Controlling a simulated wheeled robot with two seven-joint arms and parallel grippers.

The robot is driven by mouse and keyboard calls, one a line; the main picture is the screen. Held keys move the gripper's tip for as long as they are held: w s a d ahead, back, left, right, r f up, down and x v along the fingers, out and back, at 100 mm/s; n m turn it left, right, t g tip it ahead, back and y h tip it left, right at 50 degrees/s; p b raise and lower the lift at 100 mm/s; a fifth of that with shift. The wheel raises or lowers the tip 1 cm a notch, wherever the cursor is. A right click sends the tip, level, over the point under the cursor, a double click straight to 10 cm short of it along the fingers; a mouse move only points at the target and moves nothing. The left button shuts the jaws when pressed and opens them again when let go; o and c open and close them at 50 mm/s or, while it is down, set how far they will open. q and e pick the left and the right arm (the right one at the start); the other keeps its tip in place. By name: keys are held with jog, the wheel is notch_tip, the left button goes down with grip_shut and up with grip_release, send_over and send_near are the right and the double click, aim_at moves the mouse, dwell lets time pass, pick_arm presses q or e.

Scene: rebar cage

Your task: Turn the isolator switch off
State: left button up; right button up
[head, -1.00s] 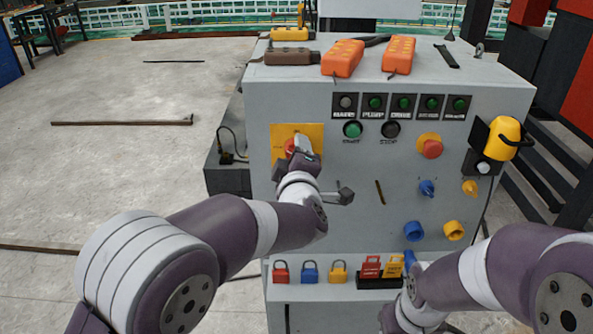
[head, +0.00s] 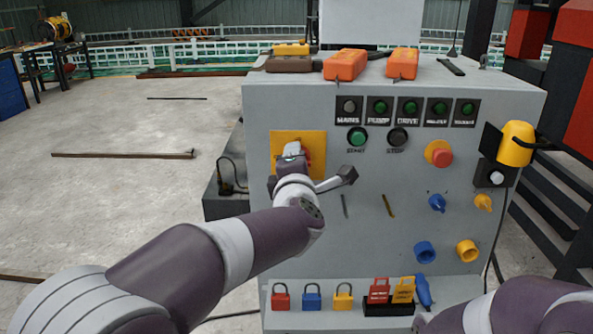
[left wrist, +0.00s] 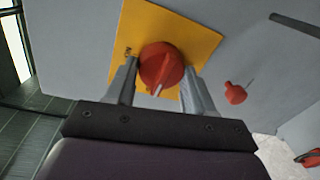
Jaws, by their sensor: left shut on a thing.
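The isolator switch is a red rotary knob (left wrist: 162,66) on a yellow plate (head: 312,142) at the upper left of the grey cabinet front. My left gripper (left wrist: 160,85) is at the knob, with one finger on each side of it, shut on it. In the head view my left gripper (head: 292,158) covers much of the knob; only a red edge shows. A pale mark on the knob points toward the gripper's palm in the left wrist view. My right arm shows at the lower right of the head view, but its gripper is out of the picture.
Indicator lamps and start and stop buttons (head: 357,137) sit right of the plate. A red emergency button (head: 440,155) and a yellow padlock-like box (head: 516,143) are further right. Padlocks (head: 312,297) and tags line the lower ledge. Orange pendants (head: 345,65) lie on top.

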dwell(0.4)
pick_arm(q)
jog(key=o, duration=1)
jog(key=shift+o, duration=0.2)
jog(key=s, duration=1.2)
jog(key=shift+s+r, duration=0.3)
jog(key=shift+r, duration=0.15)
